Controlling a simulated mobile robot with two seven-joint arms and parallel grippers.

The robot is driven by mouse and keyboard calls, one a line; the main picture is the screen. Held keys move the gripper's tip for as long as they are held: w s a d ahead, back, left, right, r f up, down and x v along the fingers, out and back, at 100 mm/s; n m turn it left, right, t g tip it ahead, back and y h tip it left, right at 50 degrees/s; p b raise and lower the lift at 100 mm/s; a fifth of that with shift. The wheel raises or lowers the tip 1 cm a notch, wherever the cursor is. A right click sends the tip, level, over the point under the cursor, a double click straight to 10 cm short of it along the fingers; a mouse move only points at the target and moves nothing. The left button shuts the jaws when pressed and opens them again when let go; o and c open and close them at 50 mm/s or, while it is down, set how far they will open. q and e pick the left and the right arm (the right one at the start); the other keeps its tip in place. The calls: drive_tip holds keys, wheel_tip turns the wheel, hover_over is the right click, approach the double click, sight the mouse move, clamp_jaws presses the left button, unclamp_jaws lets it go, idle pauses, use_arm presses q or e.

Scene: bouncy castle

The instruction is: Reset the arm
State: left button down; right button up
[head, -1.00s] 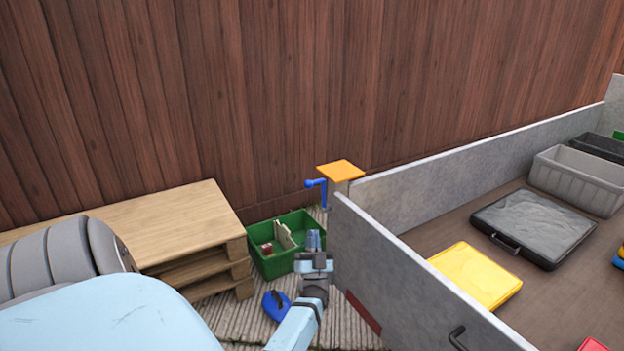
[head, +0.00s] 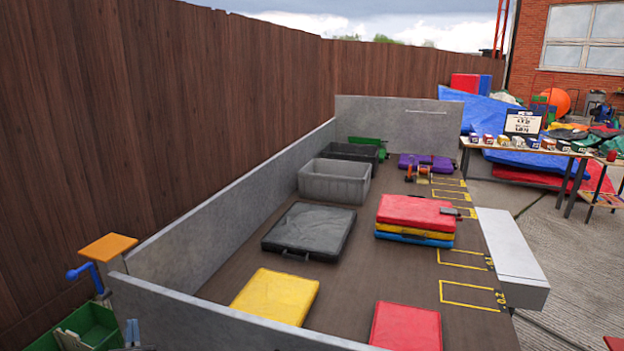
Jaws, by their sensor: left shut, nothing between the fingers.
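The tips of my left gripper (head: 132,333) show at the bottom edge of the head view, left of the middle. They are close together with nothing held between them. They appear just right of a green crate (head: 98,322) and by the near grey wall of the fenced bed. The rest of my left arm is out of the picture. My right gripper is not in view.
The grey-walled bed (head: 215,218) holds a yellow mat (head: 275,296), a red mat (head: 406,327), a black case (head: 310,230), a stacked mat pile (head: 415,213) and a grey bin (head: 335,181). An orange-topped post (head: 108,247) stands at its corner. A wooden fence runs along the left.

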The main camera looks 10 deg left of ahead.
use_arm(q)
drive_tip(key=s+d+m+g+h, duration=0.25)
drive_tip(key=d+h, duration=0.55)
drive_tip(key=d, duration=0.4)
drive_tip(key=s+d+m+g+h, duration=0.15)
drive_tip(key=s+d+h, duration=0.4)
drive_tip(key=d, duration=0.75)
drive_tip(key=s+d+r+g+h, duration=0.2)
drive_tip(key=s+d+g+h, duration=0.3)
drive_tip(key=s+d, duration=0.65)
drive_tip(key=a+r+g+y+p, duration=0.1)
drive_tip(key=r+p, duration=0.5)
drive_tip(key=p, duration=1)
drive_tip(key=s+a+r+g+y+p, duration=0.1)
drive_tip(key=a+r+p, duration=0.2)
drive_tip(key=p, duration=1.4)
wheel_tip(320, 180, up, 3)
drive_tip(key=shift+s+a+f+g+y, duration=0.15)
drive_tip(key=shift+s+a+g+y, duration=0.1)
drive_tip(key=shift+s+g+y, duration=0.1)
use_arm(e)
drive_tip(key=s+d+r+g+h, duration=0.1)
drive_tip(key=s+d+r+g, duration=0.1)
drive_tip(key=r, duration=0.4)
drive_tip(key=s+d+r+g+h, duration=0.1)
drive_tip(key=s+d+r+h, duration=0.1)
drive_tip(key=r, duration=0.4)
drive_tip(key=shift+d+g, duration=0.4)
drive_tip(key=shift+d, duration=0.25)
